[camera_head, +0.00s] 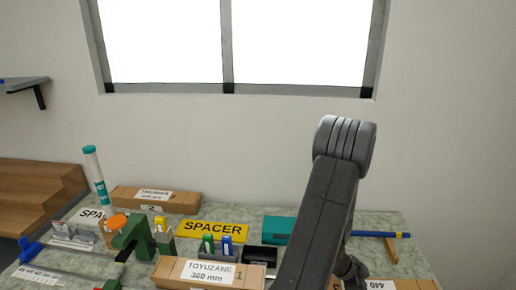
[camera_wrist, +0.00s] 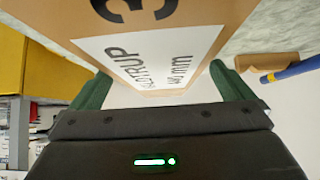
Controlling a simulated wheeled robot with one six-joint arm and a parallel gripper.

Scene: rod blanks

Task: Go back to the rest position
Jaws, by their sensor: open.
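My gripper (camera_wrist: 165,88) shows in the wrist view with its two green fingers spread apart. A cardboard box (camera_wrist: 205,12) with a white label and a large 3 lies just beyond and between the fingers. I cannot tell whether the fingers touch it. In the head view my dark arm reaches over the right part of the table, and the gripper is hidden behind it. A cardboard box (camera_head: 405,284) labelled 440 is partly visible just right of the arm.
The table (camera_head: 385,222) holds a box marked 1 (camera_head: 172,272), a box marked 2 (camera_head: 182,204), a yellow SPACER sign (camera_head: 211,231), a teal block (camera_head: 279,230), a green fixture (camera_head: 134,236) and a blue rod (camera_head: 381,234). A white tube (camera_head: 97,178) stands at left. Wooden steps (camera_head: 35,190) are beyond.

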